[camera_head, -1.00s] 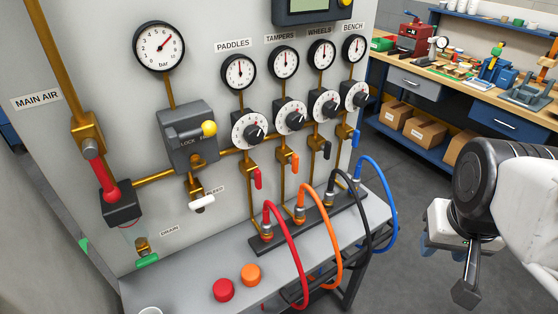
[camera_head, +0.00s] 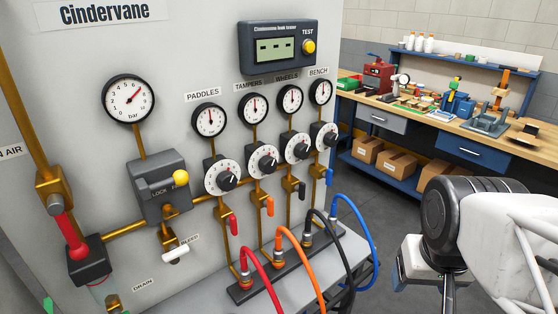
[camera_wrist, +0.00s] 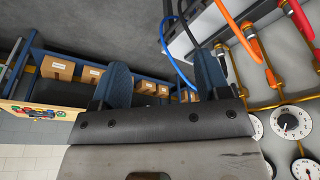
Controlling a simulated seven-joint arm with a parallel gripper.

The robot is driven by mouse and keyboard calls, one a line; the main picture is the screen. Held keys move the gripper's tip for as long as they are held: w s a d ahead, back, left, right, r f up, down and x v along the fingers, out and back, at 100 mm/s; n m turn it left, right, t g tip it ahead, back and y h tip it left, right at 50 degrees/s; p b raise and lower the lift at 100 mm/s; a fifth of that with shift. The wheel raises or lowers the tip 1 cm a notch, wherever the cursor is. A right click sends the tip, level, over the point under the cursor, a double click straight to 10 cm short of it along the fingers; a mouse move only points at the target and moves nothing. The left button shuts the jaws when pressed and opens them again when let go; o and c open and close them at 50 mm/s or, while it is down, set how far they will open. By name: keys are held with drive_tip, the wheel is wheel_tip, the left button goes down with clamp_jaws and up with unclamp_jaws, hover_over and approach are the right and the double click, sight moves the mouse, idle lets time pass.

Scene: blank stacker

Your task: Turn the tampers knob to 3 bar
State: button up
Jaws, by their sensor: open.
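The tampers knob (camera_head: 262,161) is a black knob on a white round dial, second from the left in a row of similar knobs on the grey panel. Its gauge (camera_head: 254,108) sits above it, under the TAMPERS label (camera_head: 248,84). The gauge needle points roughly upward; the exact reading is too small to tell. My gripper is at the lower right of the head view, well to the right of the knobs and apart from them. In the wrist view my gripper (camera_wrist: 160,82) is open and empty, fingers spread. A dial knob (camera_wrist: 292,123) shows at the right there; I cannot tell which one.
Red, orange, black and blue hoses (camera_head: 356,240) loop out below the knobs. Small coloured valve levers (camera_head: 270,206) hang between knobs and hoses. A lockout block with a yellow button (camera_head: 180,178) stands left. A workbench (camera_head: 430,132) is behind at right. Floor between is clear.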

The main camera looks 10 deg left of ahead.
drive_tip(key=w+a+n+t, duration=0.15)
drive_tip(key=w+t, duration=0.35)
drive_tip(key=w, duration=0.7)
drive_tip(key=n+t+y, duration=0.5)
drive_tip(key=n+y, duration=0.2)
drive_tip(key=y, duration=0.6)
approach(271, 167)
drive_tip(key=shift+x, duration=1.3)
drive_tip(key=shift+w+a+r, duration=0.1)
drive_tip(key=shift+w+a, duration=0.05)
drive_tip(key=shift+x, duration=3.7)
